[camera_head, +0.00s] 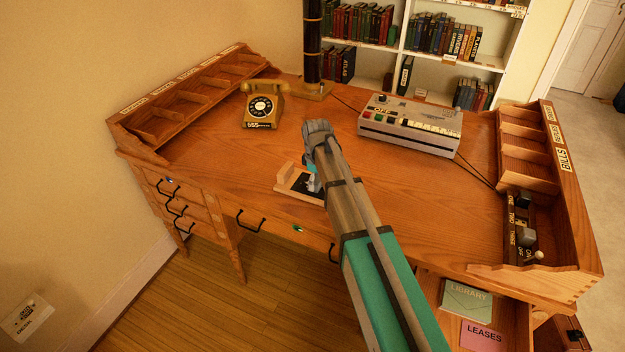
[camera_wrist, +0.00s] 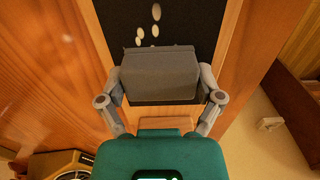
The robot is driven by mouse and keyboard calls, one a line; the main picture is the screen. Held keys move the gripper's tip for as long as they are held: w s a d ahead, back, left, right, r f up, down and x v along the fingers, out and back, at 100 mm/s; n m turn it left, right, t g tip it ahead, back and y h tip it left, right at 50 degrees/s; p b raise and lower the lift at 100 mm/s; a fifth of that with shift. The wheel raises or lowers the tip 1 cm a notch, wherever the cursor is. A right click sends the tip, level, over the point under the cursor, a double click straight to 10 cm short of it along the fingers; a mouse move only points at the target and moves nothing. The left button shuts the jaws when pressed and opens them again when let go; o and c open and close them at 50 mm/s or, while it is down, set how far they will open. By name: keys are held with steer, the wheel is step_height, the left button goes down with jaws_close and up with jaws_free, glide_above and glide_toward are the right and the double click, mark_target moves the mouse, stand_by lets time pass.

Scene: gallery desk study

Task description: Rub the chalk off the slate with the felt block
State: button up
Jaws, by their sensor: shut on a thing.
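The slate shows in the wrist view as a black panel (camera_wrist: 200,22) in a wooden frame (camera_wrist: 229,48). Several pale chalk spots (camera_wrist: 155,30) show on it, just beyond the felt block. The grey felt block (camera_wrist: 160,74) is between the fingers of my gripper (camera_wrist: 161,92), which is shut on it. The block lies over the slate and hides part of it; whether it touches the surface I cannot tell. In the head view the slate (camera_head: 284,186) lies near the desk's front edge, partly hidden by my arm, with my gripper (camera_head: 314,182) over it.
A rotary telephone (camera_head: 262,106) and a grey machine with buttons (camera_head: 410,124) stand farther back. Pigeonhole racks (camera_head: 190,92) (camera_head: 528,150) line both sides. An open drawer (camera_head: 500,305) at the front right holds flat items.

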steer(key=shift+s+d+f, duration=0.1)
steer(key=shift+s+d, duration=0.25)
steer(key=shift+d, duration=0.45)
steer(key=shift+d, duration=0.1)
steer(key=shift+s+d, duration=0.35)
steer(key=shift+d, duration=0.35)
steer(key=shift+s+d, duration=0.3)
steer(key=shift+d, duration=0.4)
steer(key=shift+s+a, duration=0.15)
steer(key=shift+s, duration=0.15)
steer(key=shift+a, duration=0.1)
steer(key=shift+w+a, duration=0.4)
steer(key=shift+a, duration=0.35)
steer(key=shift+w+a, duration=0.35)
steer(key=shift+a, duration=0.35)
